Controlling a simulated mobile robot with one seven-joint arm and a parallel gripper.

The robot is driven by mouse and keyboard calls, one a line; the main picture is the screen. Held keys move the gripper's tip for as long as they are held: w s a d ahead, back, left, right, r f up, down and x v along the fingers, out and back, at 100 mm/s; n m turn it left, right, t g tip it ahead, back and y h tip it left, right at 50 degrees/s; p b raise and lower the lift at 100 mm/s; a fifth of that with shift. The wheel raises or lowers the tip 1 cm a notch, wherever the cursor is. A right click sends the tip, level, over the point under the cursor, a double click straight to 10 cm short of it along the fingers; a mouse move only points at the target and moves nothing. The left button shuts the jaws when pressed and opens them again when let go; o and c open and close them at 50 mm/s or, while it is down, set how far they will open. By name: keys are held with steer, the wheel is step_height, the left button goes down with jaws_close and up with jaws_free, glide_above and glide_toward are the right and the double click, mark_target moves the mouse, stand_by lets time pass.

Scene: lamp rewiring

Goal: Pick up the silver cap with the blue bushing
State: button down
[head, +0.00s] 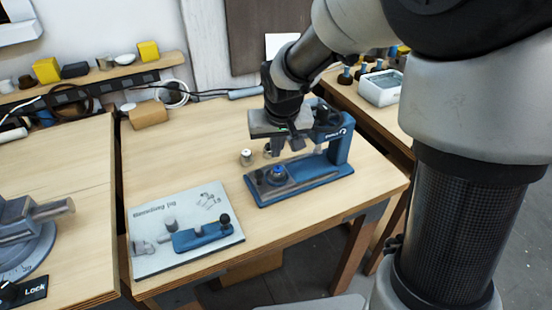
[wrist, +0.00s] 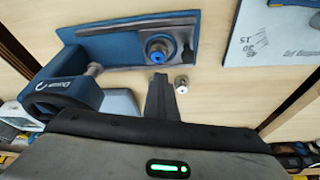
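The silver cap with the blue bushing sits upright on the blue press base; its blue top shows in the head view (head: 277,171) and the wrist view (wrist: 157,53). The blue press (head: 335,150) rises at the right end of that base. My gripper (head: 284,151) hangs above the table beside the press, behind the cap in the head view. In the wrist view its dark fingers (wrist: 159,80) look together in one narrow piece, with nothing visible between them, just short of the cap and apart from it.
A small silver part (head: 246,157) stands on the table left of the press base; it is close to my fingers in the wrist view (wrist: 181,85). A white instruction board (head: 160,258) lies at the front left. A cardboard box (head: 148,113) stands behind. The table's middle is clear.

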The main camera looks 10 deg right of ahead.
step_height(320, 180, up, 4)
steer(key=shift+r, duration=0.25)
steer(key=c, duration=0.5)
jaws_free()
